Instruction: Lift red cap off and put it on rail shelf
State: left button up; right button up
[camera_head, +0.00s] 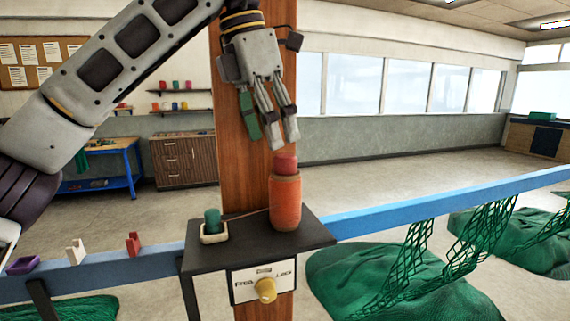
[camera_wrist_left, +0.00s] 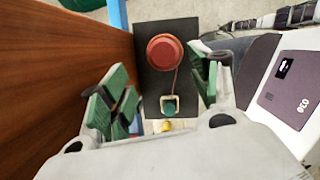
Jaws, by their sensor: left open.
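The red cap (camera_head: 286,163) sits on top of an upright orange cylinder (camera_head: 285,203). The cylinder stands on a black shelf (camera_head: 318,233) at the blue rail (camera_head: 400,207). My left gripper (camera_head: 264,138) is open and empty, pointing down just above the cap in the head view. In the left wrist view, the round cap (camera_wrist_left: 165,52) shows beyond my open green-padded fingers (camera_wrist_left: 165,88), and it covers most of the cylinder. A thin cord runs from the cylinder toward a green plug (camera_head: 212,220) in a pale holder. My right gripper is not in view.
A wooden post (camera_head: 240,130) rises close behind the gripper and shelf. A yellow knob (camera_head: 266,290) is on the shelf's front panel. Red (camera_head: 134,244), white (camera_head: 76,252) and purple (camera_head: 22,264) holders sit along the rail at left. Green nets (camera_head: 400,285) hang at right.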

aim_at(283, 156)
pick_arm(q)
jog(key=shift+s+d+x, duration=0.15)
jog(key=shift+d+x, duration=0.05)
jog(key=shift+x, duration=0.8)
jog(key=shift+s+d+x, duration=0.1)
jog(key=shift+d+x, duration=0.05)
jog(key=shift+x, duration=0.85)
jog(key=shift+w+d+f, duration=0.1)
jog(key=shift+d+f, duration=0.05)
jog(key=shift+f, duration=0.4)
jog(key=c, duration=1)
